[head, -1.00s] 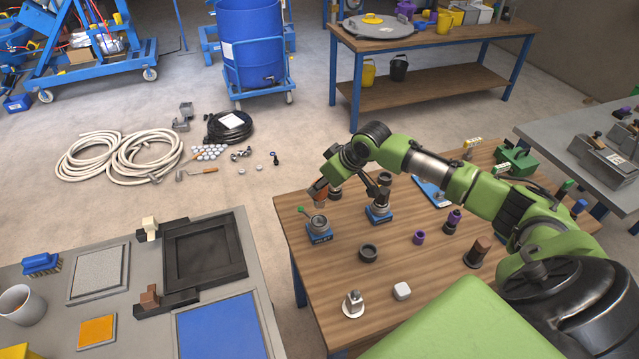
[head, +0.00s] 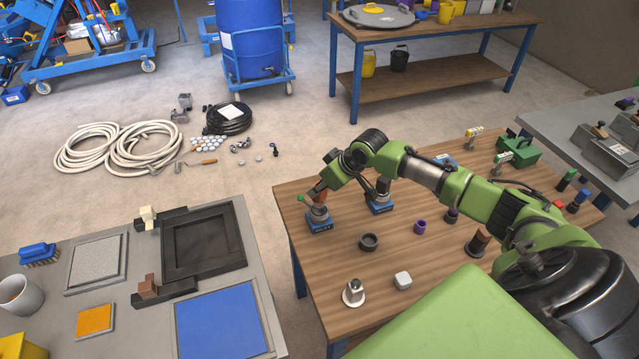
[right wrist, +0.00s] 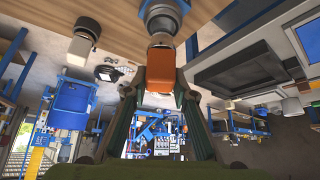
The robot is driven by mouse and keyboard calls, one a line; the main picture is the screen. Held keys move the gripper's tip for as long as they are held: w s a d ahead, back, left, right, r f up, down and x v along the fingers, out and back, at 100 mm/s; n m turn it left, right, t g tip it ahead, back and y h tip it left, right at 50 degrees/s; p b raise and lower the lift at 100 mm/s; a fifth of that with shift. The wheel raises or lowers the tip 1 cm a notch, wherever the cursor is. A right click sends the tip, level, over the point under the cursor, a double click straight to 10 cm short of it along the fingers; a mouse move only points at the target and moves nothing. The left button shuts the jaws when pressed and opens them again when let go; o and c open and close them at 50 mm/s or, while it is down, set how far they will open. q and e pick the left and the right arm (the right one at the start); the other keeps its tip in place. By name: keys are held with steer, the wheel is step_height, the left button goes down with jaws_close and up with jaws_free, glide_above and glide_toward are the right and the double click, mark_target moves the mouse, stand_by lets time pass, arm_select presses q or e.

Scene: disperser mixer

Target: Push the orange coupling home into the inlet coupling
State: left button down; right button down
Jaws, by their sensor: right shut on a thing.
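The orange coupling (head: 320,198) is in my right gripper (head: 317,189), at the left part of the wooden table. In the right wrist view the orange coupling (right wrist: 160,70) sits between the two fingers, and its paler nose points at the round grey mouth of the inlet coupling (right wrist: 162,10). The inlet coupling (head: 318,215) stands on a blue base with a small green-tipped lever beside it. The orange coupling is over its mouth and appears to meet it; how deep it sits cannot be told. My left gripper is not in view.
A second blue base (head: 381,208) with a dark fitting stands just right. A black ring (head: 369,242), a purple sleeve (head: 420,227), a white-based metal fitting (head: 353,292) and a white block (head: 403,279) lie nearer. A grey bench (head: 250,270) stands left across a gap.

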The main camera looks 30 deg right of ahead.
mark_target(324, 195)
stand_by(0.7)
steer(key=shift+p, duration=0.95)
stand_by(0.9)
steer(key=shift+f+b, duration=1.15)
steer(key=shift+f, duration=1.05)
steer(key=c, duration=1.6)
jaws_free()
steer(key=shift+s, duration=0.1)
steer(key=v, duration=1.2)
steer(key=shift+r, duration=0.1)
